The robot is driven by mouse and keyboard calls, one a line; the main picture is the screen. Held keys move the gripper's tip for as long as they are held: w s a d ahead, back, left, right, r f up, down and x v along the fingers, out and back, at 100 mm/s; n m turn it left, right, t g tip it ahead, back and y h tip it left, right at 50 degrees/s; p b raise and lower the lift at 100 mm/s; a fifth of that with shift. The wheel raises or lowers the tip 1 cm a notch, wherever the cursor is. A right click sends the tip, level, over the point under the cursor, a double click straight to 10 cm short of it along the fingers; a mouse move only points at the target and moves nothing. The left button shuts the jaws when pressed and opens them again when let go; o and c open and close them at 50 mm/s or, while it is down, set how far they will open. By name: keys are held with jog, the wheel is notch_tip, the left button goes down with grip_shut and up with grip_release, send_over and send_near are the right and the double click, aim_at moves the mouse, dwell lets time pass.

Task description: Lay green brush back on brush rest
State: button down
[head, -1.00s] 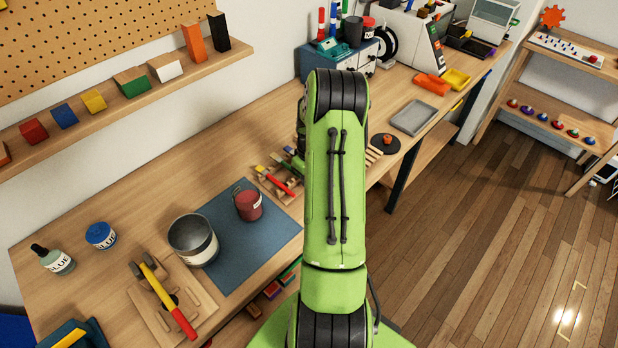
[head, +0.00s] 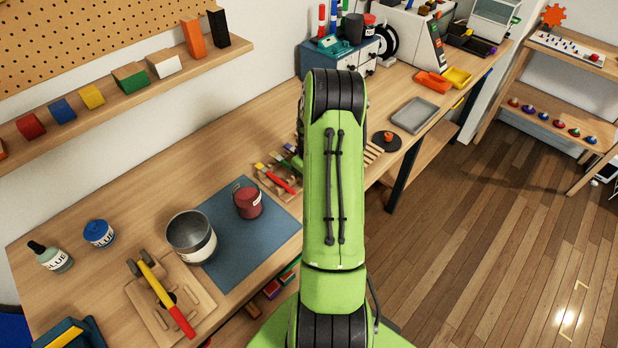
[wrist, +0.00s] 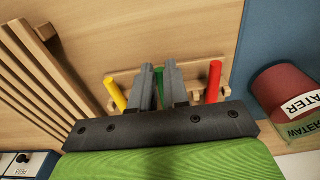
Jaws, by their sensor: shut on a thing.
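In the wrist view, my gripper (wrist: 158,68) is shut on the green brush (wrist: 159,84), whose green handle shows between the two grey fingers. The wooden brush rest (wrist: 124,77) lies directly beneath. The yellow brush (wrist: 114,92) lies on the rest left of my fingers, and the red brush (wrist: 214,82) lies on it to the right. I cannot tell whether the green brush touches the rest. In the head view, the red brush (head: 279,182) shows on the rest beside my arm, which hides my gripper.
A red water cup (head: 247,201) stands on the blue mat (head: 258,237), right of the rest in the wrist view. A slatted wooden rack (wrist: 50,80) is on the left there. A metal pot (head: 190,238) and a hammer (head: 160,295) are farther along the bench.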

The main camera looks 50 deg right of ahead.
jog(key=c, duration=1)
grip_release()
jog(key=shift+f, duration=0.1)
jog(key=shift+c, duration=0.2)
jog(key=shift+r+p, duration=2.25)
jog(key=shift+r, duration=1.4)
jog(key=shift+f, duration=0.1)
